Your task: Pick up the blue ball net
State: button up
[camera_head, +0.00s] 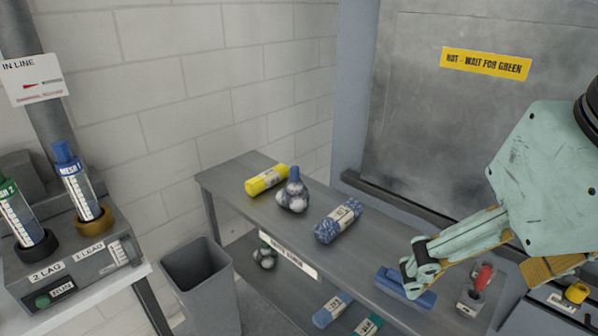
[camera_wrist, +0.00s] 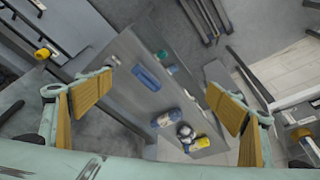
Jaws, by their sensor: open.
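The blue ball net (camera_head: 293,195) is a bag of pale balls with a gathered blue top. It stands on the grey bench (camera_head: 228,181), between a yellow roll and a blue speckled roll. It also shows small in the wrist view (camera_wrist: 184,131), below the middle. My gripper (camera_head: 482,265) is open and empty, above the right part of the bench, well to the right of the net. In the wrist view my gripper's yellow-padded fingers (camera_wrist: 160,105) are spread wide, with the bench far below between them.
The yellow roll (camera_head: 266,180) and blue speckled roll (camera_head: 338,221) lie close beside the net. A blue block (camera_head: 405,287) and a red-handled switch (camera_head: 482,280) are further right. A lower shelf holds another ball net (camera_head: 265,256) and rolls. A grey bin (camera_head: 199,283) stands left.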

jog(key=w+a+r+n+p, duration=0.1)
jog(key=w+r+n+p, duration=0.15)
jog(key=w+r, duration=0.4)
jog(key=n+g+p, duration=0.4)
jog(key=n+p, duration=1.2)
jog(key=p, duration=0.4)
send_over(294, 168)
jog(key=f, duration=2)
jog(key=shift+d, duration=0.25)
jog(key=shift+w+a+f+p, duration=0.15)
jog(key=shift+a+f+p, duration=0.15)
jog(key=shift+f, duration=0.1)
jog(key=shift+d+f, duration=0.1)
